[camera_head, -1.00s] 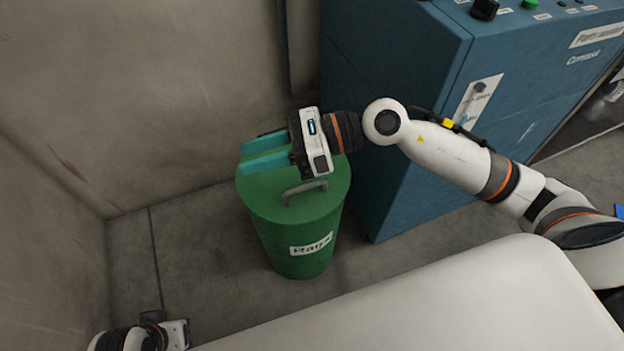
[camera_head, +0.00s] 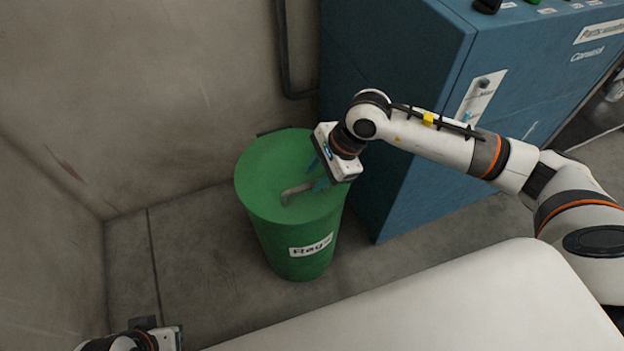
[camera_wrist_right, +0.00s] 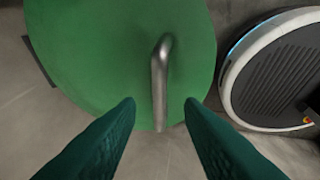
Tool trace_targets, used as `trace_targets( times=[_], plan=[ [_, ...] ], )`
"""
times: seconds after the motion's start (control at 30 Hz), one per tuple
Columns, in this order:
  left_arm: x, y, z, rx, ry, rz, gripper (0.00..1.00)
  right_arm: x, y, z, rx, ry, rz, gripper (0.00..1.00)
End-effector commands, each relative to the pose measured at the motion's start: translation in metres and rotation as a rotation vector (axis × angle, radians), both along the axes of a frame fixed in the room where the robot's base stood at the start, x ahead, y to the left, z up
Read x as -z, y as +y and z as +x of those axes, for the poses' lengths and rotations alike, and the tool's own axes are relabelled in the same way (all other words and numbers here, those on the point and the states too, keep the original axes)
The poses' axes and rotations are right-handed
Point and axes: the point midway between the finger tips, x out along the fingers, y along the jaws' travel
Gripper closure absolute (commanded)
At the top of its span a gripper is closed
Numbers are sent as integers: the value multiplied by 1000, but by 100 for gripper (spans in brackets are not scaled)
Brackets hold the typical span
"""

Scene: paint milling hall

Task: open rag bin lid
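The green rag bin (camera_head: 292,240) stands upright on the floor, with a white "Rags" label on its front. Its round green lid (camera_head: 268,168) lies flat and closed on top. A grey bar handle (camera_head: 297,191) rises from the lid near its front; in the right wrist view the handle (camera_wrist_right: 160,75) runs between the fingers. My right gripper (camera_head: 318,176) is just above the lid; in the wrist view its two teal fingers (camera_wrist_right: 160,108) are apart on either side of the handle, with gaps showing. My left gripper (camera_head: 165,338) is at the bottom left, its fingers not visible.
A blue cabinet (camera_head: 400,150) stands close to the right of the bin. Concrete walls (camera_head: 130,90) are behind and left of it. Floor (camera_head: 195,260) left of the bin is clear.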

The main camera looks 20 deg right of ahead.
Motion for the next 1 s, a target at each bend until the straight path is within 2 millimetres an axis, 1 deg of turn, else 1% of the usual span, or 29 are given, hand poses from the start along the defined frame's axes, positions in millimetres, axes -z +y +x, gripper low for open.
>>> trace_targets(
  times=[0.03, 0.2, 0.53, 0.57, 0.73, 0.77, 1.0],
  plan=[
    [2, 0, 0, 0, 0, 0, 64, 8, 3, 1, 0, 2, 1, 66],
    [4, 0, 0, 0, 0, 0, 64, 21, 9, 4, 1, 0, 0, 66],
    [5, 0, 0, 0, 0, 0, 64, 23, 10, 4, 1, 0, 1, 66],
    [5, 0, 0, 0, 0, 0, 64, 23, 10, 4, 1, 0, 1, 69],
    [5, 0, 0, 0, -1, 0, 64, 23, 10, 4, 1, 0, 1, 97],
    [5, 0, 0, 0, -1, 0, 64, 23, 10, 4, 1, 0, 1, 100],
    [4, 0, 0, 0, -1, 0, 64, 23, 10, 4, 0, 1, 1, 100]
  ],
)
